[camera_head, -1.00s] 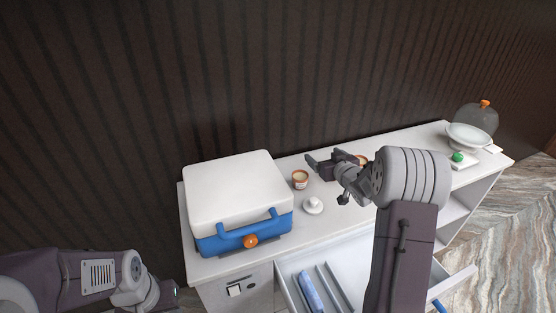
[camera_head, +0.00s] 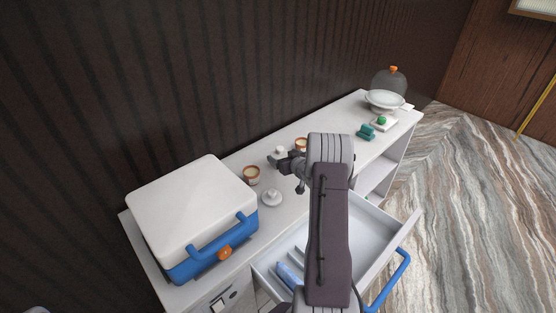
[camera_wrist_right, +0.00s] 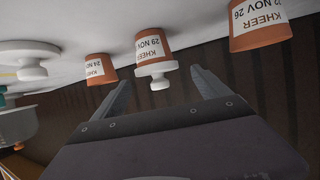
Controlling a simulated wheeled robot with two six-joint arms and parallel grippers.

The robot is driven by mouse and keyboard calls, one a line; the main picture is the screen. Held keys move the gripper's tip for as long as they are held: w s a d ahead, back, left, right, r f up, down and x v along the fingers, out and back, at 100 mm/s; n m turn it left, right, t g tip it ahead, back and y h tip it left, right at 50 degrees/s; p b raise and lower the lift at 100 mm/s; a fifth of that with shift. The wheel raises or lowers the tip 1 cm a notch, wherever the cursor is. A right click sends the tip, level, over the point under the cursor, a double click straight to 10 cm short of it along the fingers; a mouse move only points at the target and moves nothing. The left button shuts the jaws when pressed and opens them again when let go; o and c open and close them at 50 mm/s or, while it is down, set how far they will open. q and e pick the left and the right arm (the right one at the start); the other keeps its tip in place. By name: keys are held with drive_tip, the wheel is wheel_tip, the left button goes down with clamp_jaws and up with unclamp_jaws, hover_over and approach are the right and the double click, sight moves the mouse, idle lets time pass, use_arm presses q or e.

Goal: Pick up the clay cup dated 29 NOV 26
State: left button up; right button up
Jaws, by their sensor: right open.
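In the right wrist view, which is upside down, the clay cup labelled 29 NOV (camera_wrist_right: 152,46) is in the middle and wears a white knobbed lid (camera_wrist_right: 157,71). A cup dated 22 NOV 26 (camera_wrist_right: 257,25) is right of it, and a cup reading 24 NO (camera_wrist_right: 100,68) is left. My right gripper (camera_wrist_right: 160,77) is open, its fingers either side of the lidded cup's line, apart from it. In the head view, my right gripper (camera_head: 289,166) is beside a white lidded item (camera_head: 279,152), between two open cups (camera_head: 251,176) (camera_head: 300,144). Dates are unreadable there.
A white-and-blue cooler box (camera_head: 190,205) stands left on the counter. A loose white lid (camera_head: 272,198) lies near the front. A drawer (camera_head: 372,222) stands open below my arm. Right are a teal object (camera_head: 366,132), a white bowl (camera_head: 385,99) and a dome (camera_head: 388,80).

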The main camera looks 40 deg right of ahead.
sight(280, 147)
drive_tip(key=shift+d+f, duration=0.1)
drive_tip(key=shift+d, duration=0.15)
drive_tip(key=shift+w+d, duration=0.1)
drive_tip(key=shift+d, duration=0.05)
drive_tip(key=x, duration=0.4)
drive_tip(key=shift+w+p, duration=0.15)
drive_tip(key=shift+p, duration=0.2)
drive_tip(key=shift+w+f, duration=0.15)
drive_tip(key=shift+w, duration=0.15)
drive_tip(key=shift+s, duration=0.1)
drive_tip(key=shift+c, duration=1.3)
drive_tip(key=c, duration=1.2)
wheel_tip(280, 147, up, 5)
drive_tip(key=shift+f, duration=0.2)
drive_tip(key=s+d+r+p, duration=0.2)
drive_tip(key=s+d+r, duration=0.4)
drive_tip(key=d, duration=0.4)
drive_tip(key=shift+r, duration=0.3)
